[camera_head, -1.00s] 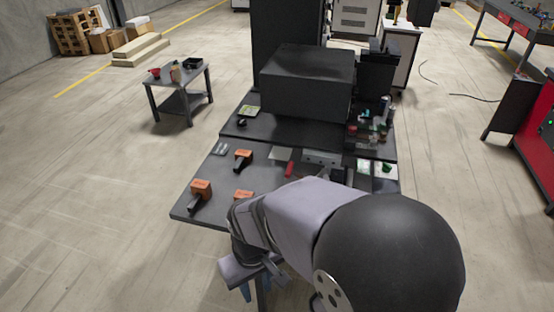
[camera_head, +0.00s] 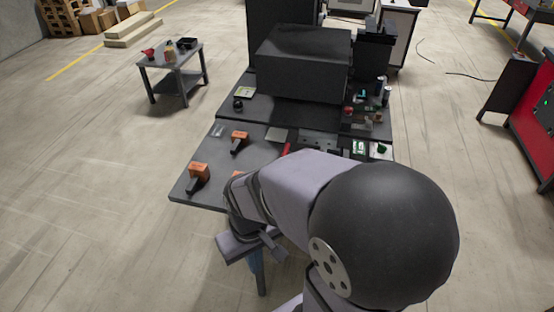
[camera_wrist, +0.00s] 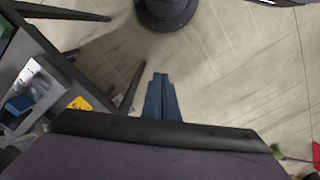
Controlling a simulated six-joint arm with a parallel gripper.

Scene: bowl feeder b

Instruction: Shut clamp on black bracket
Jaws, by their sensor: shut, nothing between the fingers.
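My gripper (camera_wrist: 161,78) is shut and empty, its two blue fingers together over bare floor in the wrist view. In the head view my arm hangs beyond the front edge of the dark workbench (camera_head: 228,188), and the fingers are hard to make out. I cannot pick out the clamp or the black bracket for certain. Orange-and-black tools lie on the bench: one at the front left corner (camera_head: 198,176), one farther back (camera_head: 239,141), and a third mostly behind my arm. My arm covers the bench's front right part.
A large dark box (camera_head: 303,65) stands at the bench's back. Small parts (camera_head: 365,118) crowd its right side, and a red-handled item (camera_head: 286,149) lies mid-bench. A small side table (camera_head: 172,58) stands to the left.

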